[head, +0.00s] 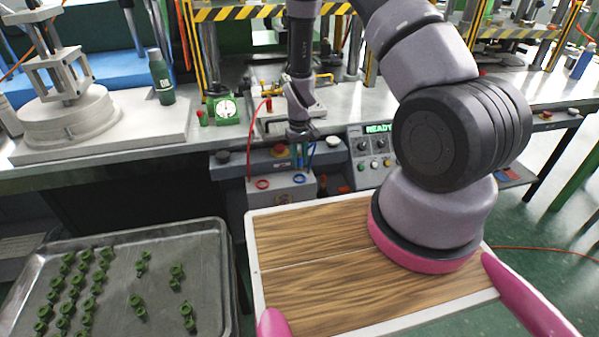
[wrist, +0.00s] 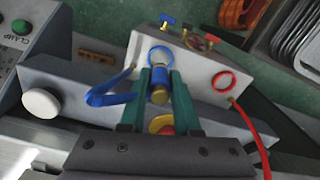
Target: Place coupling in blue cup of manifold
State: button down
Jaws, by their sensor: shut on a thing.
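The manifold (head: 281,193) is a pale grey box at the front of the bench, with a red cup (head: 262,184) on its left and a blue cup (head: 299,178) on its right. In the wrist view the blue cup (wrist: 160,52) lies just beyond my fingertips and the red cup (wrist: 224,82) lies to the right. My gripper (wrist: 160,82) has green fingers shut on the coupling (wrist: 159,95), a brass piece with a blue band. The coupling appears in line with the blue cup; whether it touches it I cannot tell. In the head view my gripper (head: 300,158) is above the manifold.
A control box marked READY (head: 375,150) stands right of the manifold. A tray (head: 215,280) of green parts is at lower left.

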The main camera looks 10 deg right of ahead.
aim_at(300, 165)
jog(key=shift+f, duration=2.35)
jog(key=shift+f, duration=0.15)
jog(key=c, duration=0.6)
grip_release()
